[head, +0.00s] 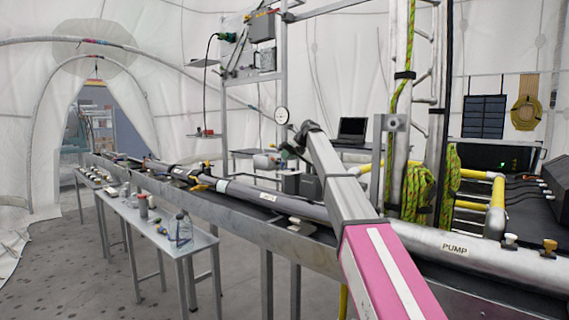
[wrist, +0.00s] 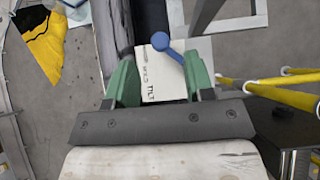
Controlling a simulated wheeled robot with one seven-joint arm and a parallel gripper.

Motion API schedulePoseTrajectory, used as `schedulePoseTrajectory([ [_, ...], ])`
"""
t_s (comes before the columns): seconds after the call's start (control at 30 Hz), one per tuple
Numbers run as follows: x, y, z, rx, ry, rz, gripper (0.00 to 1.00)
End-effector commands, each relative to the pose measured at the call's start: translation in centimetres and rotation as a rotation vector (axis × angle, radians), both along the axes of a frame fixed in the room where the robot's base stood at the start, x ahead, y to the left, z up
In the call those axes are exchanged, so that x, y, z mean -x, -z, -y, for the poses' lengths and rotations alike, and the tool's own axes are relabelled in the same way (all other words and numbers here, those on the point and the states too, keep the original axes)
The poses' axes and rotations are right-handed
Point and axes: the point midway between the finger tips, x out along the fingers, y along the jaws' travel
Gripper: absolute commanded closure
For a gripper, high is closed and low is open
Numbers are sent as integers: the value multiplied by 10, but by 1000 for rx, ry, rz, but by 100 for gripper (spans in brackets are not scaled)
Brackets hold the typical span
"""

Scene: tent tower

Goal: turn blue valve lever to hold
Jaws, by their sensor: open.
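The blue valve lever (wrist: 164,44) shows in the wrist view, with a round knob end and a short arm slanting down to the right. It lies over a white label plate (wrist: 165,75) with printed words, of which one looks like TILT; the rest is too small to read surely. My gripper (wrist: 157,62) is open, its two green fingers apart on either side of the plate. The lever is near the fingertips, toward the right finger, and nothing is held. I cannot tell whether a finger touches it. In the head view I cannot make out the lever or the fingers.
Yellow pipes (wrist: 275,80) run at the right of the wrist view, and a dark pipe (wrist: 113,25) runs beside the plate. In the head view, a long grey pipe marked PUMP (head: 480,253) lies along the bench. A low side table (head: 150,226) holds bottles and small parts.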

Motion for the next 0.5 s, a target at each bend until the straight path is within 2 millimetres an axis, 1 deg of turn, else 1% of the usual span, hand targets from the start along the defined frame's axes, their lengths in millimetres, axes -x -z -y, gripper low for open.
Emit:
schedulePoseTrajectory([
  [0.03, -5, 7, -6, 0, -1, -1, 52],
  [0.1, -10, 15, -12, 0, -1, -1, 52],
  [0.2, -16, 24, -19, 1, 0, -1, 52],
  [0.33, -21, 33, -26, 0, 1, 1, 52],
  [0.5, -23, 37, -29, 1, 1, 0, 52],
])
